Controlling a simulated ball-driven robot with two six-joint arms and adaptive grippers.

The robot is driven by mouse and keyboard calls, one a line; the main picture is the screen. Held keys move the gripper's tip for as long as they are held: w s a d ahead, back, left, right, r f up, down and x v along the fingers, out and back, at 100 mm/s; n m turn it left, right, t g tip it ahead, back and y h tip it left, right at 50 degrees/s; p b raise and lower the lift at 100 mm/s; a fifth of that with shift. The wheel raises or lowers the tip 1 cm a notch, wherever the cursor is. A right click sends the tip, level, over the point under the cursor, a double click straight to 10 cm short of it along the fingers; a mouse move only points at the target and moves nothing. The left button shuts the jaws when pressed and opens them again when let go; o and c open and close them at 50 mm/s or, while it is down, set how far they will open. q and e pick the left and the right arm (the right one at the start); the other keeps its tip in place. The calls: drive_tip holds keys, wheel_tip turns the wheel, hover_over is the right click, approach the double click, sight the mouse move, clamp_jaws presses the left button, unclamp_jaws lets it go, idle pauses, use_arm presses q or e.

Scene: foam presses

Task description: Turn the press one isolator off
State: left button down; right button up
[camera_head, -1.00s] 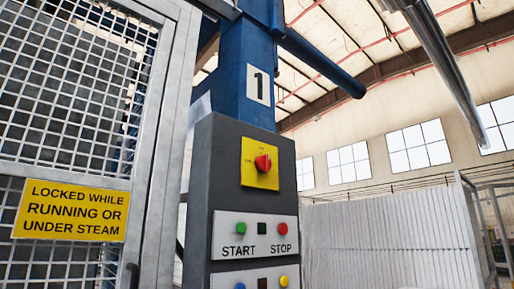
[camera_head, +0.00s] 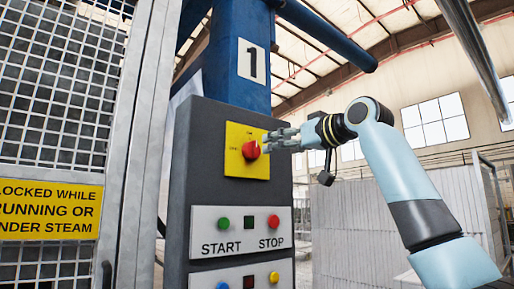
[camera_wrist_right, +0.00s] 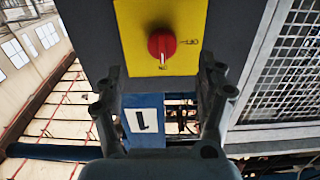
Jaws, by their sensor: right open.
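The press one isolator is a red rotary knob (camera_head: 251,150) on a yellow plate (camera_head: 240,168), high on a dark grey control box (camera_head: 200,185) under a blue column marked 1. My right gripper (camera_head: 274,140) reaches in from the right, just to the right of the knob. In the right wrist view the red knob (camera_wrist_right: 161,43) sits on its yellow plate (camera_wrist_right: 130,20), ahead of and between the two open fingers (camera_wrist_right: 162,80). The fingers look empty and apart from the knob. My left gripper is out of view.
Below the isolator are a START and STOP panel (camera_head: 240,231) and another button panel (camera_head: 238,280). A mesh guard door (camera_head: 60,120) with a yellow warning sign (camera_head: 48,210) stands at the left. White foam blocks (camera_head: 350,230) are stacked behind my right arm.

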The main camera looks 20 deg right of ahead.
sight(257, 150)
drive_tip(key=p+x, duration=0.1)
drive_tip(key=x, duration=0.2)
drive_tip(key=r+p+x, duration=0.1)
drive_tip(key=x, duration=0.2)
drive_tip(key=p+x, duration=0.1)
drive_tip(key=x, duration=0.3)
drive_tip(key=shift+a+r, duration=0.15)
drive_tip(key=shift+w+a+p, duration=0.1)
drive_tip(key=shift+w+p, duration=0.2)
drive_tip(key=shift+p, duration=0.05)
drive_tip(key=c, duration=1.2)
drive_tip(key=shift+o, duration=0.2)
